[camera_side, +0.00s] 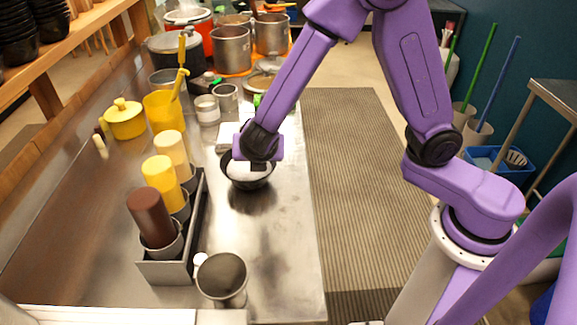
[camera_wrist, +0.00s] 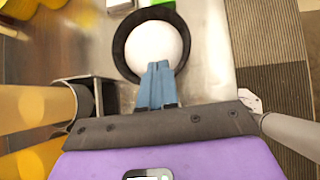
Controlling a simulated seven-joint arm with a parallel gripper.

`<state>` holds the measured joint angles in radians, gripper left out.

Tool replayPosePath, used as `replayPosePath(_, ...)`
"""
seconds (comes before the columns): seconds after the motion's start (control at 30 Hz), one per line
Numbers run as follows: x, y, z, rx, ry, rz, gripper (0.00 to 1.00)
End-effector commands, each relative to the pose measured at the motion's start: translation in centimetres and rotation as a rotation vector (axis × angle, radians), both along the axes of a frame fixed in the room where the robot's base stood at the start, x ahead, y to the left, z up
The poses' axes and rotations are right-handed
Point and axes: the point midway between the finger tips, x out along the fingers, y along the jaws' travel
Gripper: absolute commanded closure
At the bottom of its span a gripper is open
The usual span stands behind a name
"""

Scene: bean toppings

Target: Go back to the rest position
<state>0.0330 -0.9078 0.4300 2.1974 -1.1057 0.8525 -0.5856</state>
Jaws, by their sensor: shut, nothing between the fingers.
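My gripper (camera_wrist: 158,84) is shut and empty; its two blue-grey fingers lie together in the wrist view. In that view the fingertips overlap the near part of a black bowl (camera_wrist: 121,48) with white contents (camera_wrist: 153,45). In the side view the same black bowl (camera_side: 248,184) stands on the steel counter, directly below my purple wrist. The fingers are hidden there behind the wrist, so I cannot tell the exact gap between the fingertips and the bowl.
Brown, yellow and cream bottles (camera_side: 150,215) stand in a metal rack (camera_side: 188,262) left of the bowl. A metal cup (camera_side: 222,277) stands in front. A yellow pitcher (camera_side: 162,112), a lidded yellow pot (camera_side: 124,119) and several metal pots (camera_side: 231,50) stand farther back. The counter's right strip (camera_side: 290,230) is clear.

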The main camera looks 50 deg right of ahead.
Motion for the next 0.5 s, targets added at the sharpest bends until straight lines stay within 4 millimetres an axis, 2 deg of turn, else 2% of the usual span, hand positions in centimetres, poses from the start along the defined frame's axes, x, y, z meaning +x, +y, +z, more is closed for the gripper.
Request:
replayPosePath(0.1,-2.7,-1.9,1.6,0.128,-0.014,-0.157,1.00)
replayPosePath(0.27,-7.3,-4.2,3.1,0.306,-0.010,-0.387,1.00)
replayPosePath(0.5,-15.2,-7.0,4.7,0.549,0.048,-0.733,1.00)
